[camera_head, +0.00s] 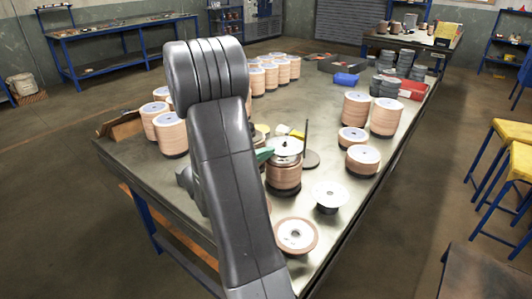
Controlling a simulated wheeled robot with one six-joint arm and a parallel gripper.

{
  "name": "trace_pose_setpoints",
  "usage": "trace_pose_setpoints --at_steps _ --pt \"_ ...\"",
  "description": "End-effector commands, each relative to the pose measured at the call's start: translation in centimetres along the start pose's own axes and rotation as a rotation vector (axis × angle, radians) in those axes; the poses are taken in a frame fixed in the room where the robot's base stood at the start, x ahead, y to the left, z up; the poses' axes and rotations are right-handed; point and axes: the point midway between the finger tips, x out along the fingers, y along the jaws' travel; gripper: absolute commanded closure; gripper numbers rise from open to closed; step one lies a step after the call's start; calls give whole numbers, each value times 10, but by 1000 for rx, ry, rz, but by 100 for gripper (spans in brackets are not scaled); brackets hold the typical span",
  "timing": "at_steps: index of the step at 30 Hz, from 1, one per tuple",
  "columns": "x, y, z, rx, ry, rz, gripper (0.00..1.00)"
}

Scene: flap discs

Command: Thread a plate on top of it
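A stack of tan flap discs (284,178) stands near the middle of the table, just right of my arm. A shiny metal plate (287,147) with a small raised centre lies on top of it. A thin dark upright rod (306,137) on a round base (311,160) stands right behind this stack. A pale round plate (330,193) sits on a dark support to the front right. My arm hides most of my gripper. A small green piece beside the arm reaches the stack's left top edge; I cannot tell whether it is a fingertip.
A single flap disc (296,235) lies near the front edge. More tan stacks (385,117) stand at right, at left and behind. Grey stacks, a blue bin (346,79) and a red bin (413,89) are at the far right. Yellow stools (515,132) stand beyond the table.

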Motion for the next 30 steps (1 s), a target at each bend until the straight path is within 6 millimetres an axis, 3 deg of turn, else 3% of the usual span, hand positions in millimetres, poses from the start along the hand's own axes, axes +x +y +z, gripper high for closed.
trace_pose_setpoints --at_steps 13,18,30 --pt "0 26 0 -3 0 0 100" --pt "0 25 0 -2 0 1 73" --pt "0 29 -1 -8 1 8 73"
